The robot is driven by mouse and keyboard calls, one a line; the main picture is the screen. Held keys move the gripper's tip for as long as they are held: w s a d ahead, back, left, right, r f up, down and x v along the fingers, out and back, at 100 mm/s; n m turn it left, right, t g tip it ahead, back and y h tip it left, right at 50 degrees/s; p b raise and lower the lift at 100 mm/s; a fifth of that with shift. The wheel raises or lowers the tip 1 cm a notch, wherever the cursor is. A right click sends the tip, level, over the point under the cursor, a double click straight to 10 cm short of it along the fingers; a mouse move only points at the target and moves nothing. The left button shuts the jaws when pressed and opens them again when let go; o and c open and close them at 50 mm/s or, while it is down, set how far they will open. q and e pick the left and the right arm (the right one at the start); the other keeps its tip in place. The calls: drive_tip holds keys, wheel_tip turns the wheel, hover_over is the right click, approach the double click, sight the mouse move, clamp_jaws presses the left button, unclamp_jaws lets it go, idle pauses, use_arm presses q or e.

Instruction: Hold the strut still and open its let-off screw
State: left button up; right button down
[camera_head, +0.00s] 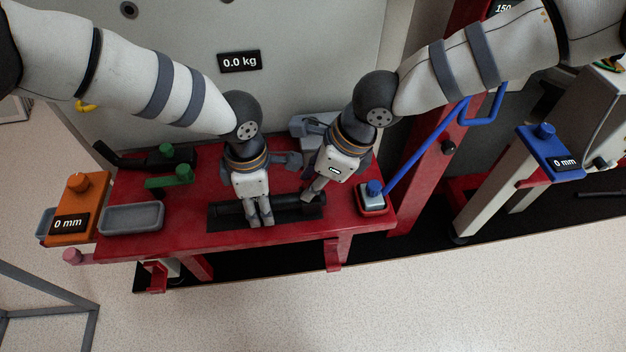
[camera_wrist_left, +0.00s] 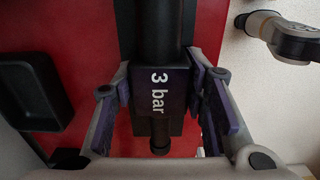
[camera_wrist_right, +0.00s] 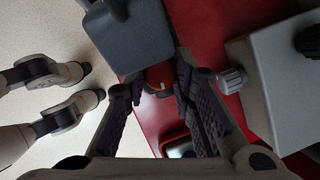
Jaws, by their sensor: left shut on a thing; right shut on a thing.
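The strut (camera_head: 290,204) is a dark cylinder lying in a black cradle on the red bench. My left gripper (camera_head: 260,222) is shut around its left part. In the left wrist view the fingers sit on both sides of a dark block marked "3 bar" (camera_wrist_left: 161,92), with a small black stub below it. My right gripper (camera_head: 312,193) is at the strut's right end, its fingers close together. In the right wrist view a small red piece with a white mark (camera_wrist_right: 160,76), seemingly the let-off screw, lies between the fingertips beside a dark grey block (camera_wrist_right: 140,38). The fingers partly hide it.
A grey tray (camera_head: 132,218) and green-knobbed parts (camera_head: 170,178) are on the left of the red bench (camera_head: 180,240). An orange unit reading "0 mm" (camera_head: 70,208) is at the left edge. A blue-knobbed pad (camera_head: 373,200) and blue lever (camera_head: 425,147) are close right of my right gripper.

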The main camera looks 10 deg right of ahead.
drive_tip(key=shift+n, duration=0.8)
drive_tip(key=shift+g, duration=0.3)
drive_tip(key=c, duration=1.3)
unclamp_jaws()
drive_tip(key=shift+c, duration=0.2)
drive_tip(key=v, duration=1.2)
drive_tip(key=shift+d, duration=0.2)
